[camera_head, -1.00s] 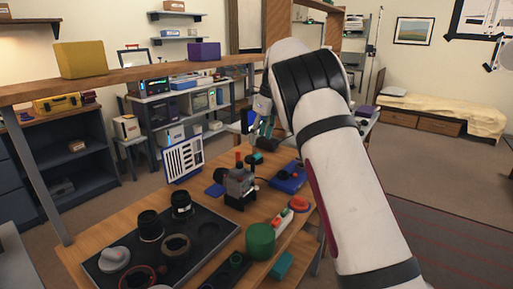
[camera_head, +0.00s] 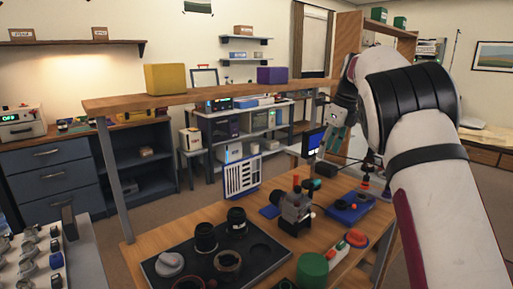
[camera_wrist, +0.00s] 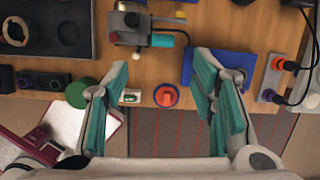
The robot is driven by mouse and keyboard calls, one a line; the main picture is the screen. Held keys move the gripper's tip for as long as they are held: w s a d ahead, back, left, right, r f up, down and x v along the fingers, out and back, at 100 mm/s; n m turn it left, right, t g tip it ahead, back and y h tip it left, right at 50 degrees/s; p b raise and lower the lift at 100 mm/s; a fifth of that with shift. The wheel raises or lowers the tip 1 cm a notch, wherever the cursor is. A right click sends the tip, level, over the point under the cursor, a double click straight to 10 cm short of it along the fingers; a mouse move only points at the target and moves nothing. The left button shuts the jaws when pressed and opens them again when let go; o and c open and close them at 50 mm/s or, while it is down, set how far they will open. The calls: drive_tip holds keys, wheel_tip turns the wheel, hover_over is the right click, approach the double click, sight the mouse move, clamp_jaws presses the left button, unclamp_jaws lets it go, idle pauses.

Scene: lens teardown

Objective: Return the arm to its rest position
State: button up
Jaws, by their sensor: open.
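My gripper (camera_wrist: 165,95) is open and empty in the wrist view, its teal-padded fingers spread wide over the front edge of the wooden workbench. In the head view my white arm rises at the right, and the gripper (camera_head: 333,140) hangs past the bench's right part, seen side-on. A red-orange round knob (camera_wrist: 166,96) shows between the fingers in the wrist view, below them and apart. The gripper touches nothing that I can see.
The bench (camera_head: 150,247) bears a black tray (camera_head: 157,273) with lens parts, a grey device (camera_head: 295,212), a blue box (camera_head: 350,207) and a green cylinder (camera_head: 312,269). A wooden shelf (camera_head: 200,95) spans above its back. Floor shows beyond the front edge in the wrist view.

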drive_tip(key=s+a+r+n+p, duration=0.1)
drive_tip(key=s+r+n, duration=0.3)
drive_tip(key=s, duration=0.5)
drive_tip(key=s+a+r+n+p, duration=0.2)
drive_tip(key=s+r+n, duration=0.25)
drive_tip(key=s, duration=0.35)
drive_tip(key=s+a+r+n+p, duration=0.1)
drive_tip(key=s+r+n, duration=0.35)
drive_tip(key=s, duration=0.45)
drive_tip(key=s+a+f+n+t+h+p, duration=0.1)
drive_tip(key=s+a+f+n+p, duration=0.1)
drive_tip(key=s+f+n, duration=0.2)
drive_tip(key=s+a+f+n+p, duration=0.2)
drive_tip(key=s+n, duration=0.8)
drive_tip(key=s, duration=1.1)
wheel_tip(320, 180, down, 2)
drive_tip(key=shift+n+t+h, duration=0.4)
drive_tip(key=shift+s, duration=0.1)
